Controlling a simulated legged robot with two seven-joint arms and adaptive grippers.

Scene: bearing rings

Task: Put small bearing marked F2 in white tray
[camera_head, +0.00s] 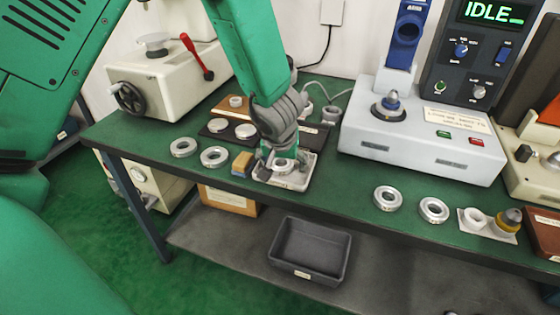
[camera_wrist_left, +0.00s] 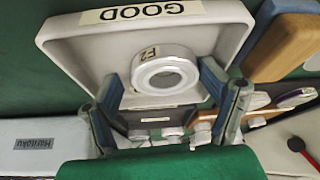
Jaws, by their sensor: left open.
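The white tray (camera_head: 311,164) stands on the green bench, and its GOOD label shows in the left wrist view (camera_wrist_left: 85,50). The small bearing marked F2 (camera_wrist_left: 174,57) is a silver ring inside the tray's walls and appears to lie flat on its floor. In the head view the bearing (camera_head: 283,168) is partly hidden by my gripper. My left gripper (camera_head: 281,162) is open above the tray, its fingers on either side of the bearing (camera_wrist_left: 163,84) with gaps visible. My right gripper is not in view.
Two silver rings (camera_head: 214,157) lie left of the tray, beside a wood-and-blue block (camera_head: 242,164). Two more rings (camera_head: 388,199) lie to the right, before a grey-white machine (camera_head: 425,133). A dark bin (camera_head: 310,249) sits on the lower shelf. Bench space right of the tray is clear.

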